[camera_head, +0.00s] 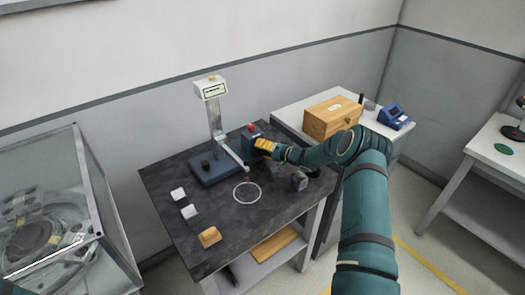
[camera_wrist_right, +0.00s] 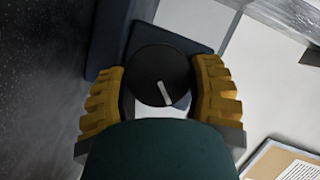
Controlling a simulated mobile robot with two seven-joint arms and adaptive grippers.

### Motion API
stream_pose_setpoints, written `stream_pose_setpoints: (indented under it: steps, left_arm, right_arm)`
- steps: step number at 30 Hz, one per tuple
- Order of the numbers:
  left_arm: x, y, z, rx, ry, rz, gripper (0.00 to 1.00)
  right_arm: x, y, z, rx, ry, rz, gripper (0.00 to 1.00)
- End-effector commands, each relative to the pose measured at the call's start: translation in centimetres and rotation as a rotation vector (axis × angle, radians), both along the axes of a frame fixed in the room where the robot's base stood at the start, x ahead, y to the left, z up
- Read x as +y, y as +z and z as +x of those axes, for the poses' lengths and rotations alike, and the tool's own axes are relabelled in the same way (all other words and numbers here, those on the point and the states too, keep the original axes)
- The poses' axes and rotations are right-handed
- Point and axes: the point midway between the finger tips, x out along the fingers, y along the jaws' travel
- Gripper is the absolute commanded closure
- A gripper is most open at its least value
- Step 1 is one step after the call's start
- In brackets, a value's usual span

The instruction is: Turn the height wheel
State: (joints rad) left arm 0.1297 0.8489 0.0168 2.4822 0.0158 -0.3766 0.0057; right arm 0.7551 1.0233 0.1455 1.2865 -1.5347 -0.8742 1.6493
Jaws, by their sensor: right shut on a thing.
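The height wheel (camera_wrist_right: 158,76) is a round black knob with a white pointer mark, seen in the right wrist view. My right gripper (camera_wrist_right: 160,98) has its yellow fingers on either side of the wheel and is shut on it. In the head view, my right gripper (camera_head: 264,146) is at the front of a dark box (camera_head: 250,134) with a red button on top, and the wheel is hidden behind the fingers. My left gripper is not in view.
A stand with a display head (camera_head: 211,89) and a blue base (camera_head: 216,169) is left of the box on the dark table (camera_head: 190,240). White blocks (camera_head: 178,194) and a wooden block (camera_head: 209,237) lie in front. A wooden box (camera_head: 332,117) stands on the white table behind.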

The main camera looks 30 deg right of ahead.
Motion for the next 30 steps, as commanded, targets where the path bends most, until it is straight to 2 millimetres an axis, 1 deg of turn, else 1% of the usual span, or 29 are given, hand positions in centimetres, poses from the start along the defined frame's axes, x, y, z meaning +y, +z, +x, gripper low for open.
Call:
stream_pose_setpoints:
  steps: [6, 17, 18, 20, 30]
  left_arm:
    - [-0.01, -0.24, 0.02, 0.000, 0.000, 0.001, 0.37]
    - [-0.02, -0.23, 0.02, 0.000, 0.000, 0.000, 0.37]
    - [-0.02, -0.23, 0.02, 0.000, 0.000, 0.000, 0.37]
    - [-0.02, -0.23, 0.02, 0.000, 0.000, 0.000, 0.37]
    - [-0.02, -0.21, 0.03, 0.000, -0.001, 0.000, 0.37]
  right_arm:
    - [-0.10, -0.08, -0.05, 0.004, -0.002, 0.030, 0.81]
    - [-0.12, -0.05, -0.06, 0.004, -0.002, 0.033, 0.81]
    - [-0.12, -0.06, -0.06, 0.004, -0.002, 0.033, 0.33]
    - [-0.12, -0.05, -0.06, 0.004, -0.002, 0.033, 0.13]
    - [-0.12, 0.00, -0.12, 0.003, -0.002, 0.032, 0.13]
